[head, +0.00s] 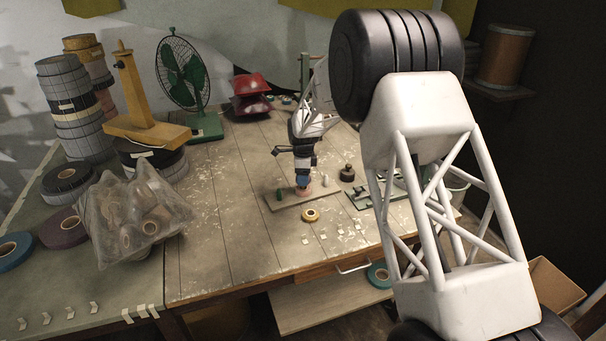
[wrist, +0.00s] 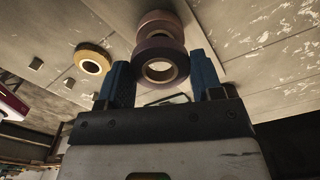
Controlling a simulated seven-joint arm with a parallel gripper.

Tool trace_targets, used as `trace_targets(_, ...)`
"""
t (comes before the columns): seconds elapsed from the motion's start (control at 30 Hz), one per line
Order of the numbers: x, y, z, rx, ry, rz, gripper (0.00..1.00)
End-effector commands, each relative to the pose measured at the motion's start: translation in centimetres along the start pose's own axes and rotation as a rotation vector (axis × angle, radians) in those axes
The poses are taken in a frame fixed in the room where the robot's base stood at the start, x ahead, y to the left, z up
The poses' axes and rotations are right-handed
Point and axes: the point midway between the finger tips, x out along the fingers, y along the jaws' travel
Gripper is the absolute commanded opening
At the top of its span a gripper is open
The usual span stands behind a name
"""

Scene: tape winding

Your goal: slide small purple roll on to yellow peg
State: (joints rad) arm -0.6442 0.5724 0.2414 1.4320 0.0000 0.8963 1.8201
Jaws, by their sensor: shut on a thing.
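My gripper (head: 302,173) points down over a flat board (head: 275,201) on the table. In the wrist view its two blue fingers (wrist: 159,66) are shut on a small purple roll (wrist: 160,86), with the roll's hole facing the camera. Right beyond it are pinkish rolls (wrist: 160,20), which also show below the gripper in the head view (head: 303,191). I cannot tell whether the purple roll touches them. A green peg (head: 280,194) and a pale peg (head: 325,181) stand on the board beside the gripper. I cannot make out the yellow peg.
A yellow roll (head: 310,215) lies flat in front of the board, also in the wrist view (wrist: 93,58). A black weight-like object (head: 347,173) stands to the right. A clear bag of rolls (head: 135,213) and a green fan (head: 185,78) are left.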

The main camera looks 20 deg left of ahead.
Motion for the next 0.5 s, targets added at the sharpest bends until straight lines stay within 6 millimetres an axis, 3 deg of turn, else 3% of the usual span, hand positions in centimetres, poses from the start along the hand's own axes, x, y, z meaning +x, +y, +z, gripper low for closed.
trace_targets(0.2, 1.9, 0.0, 0.0, 0.000, 0.000, 0.000, 0.34)
trace_targets(0.5, 2.4, 0.0, 0.0, 0.000, 0.000, -0.001, 0.34)
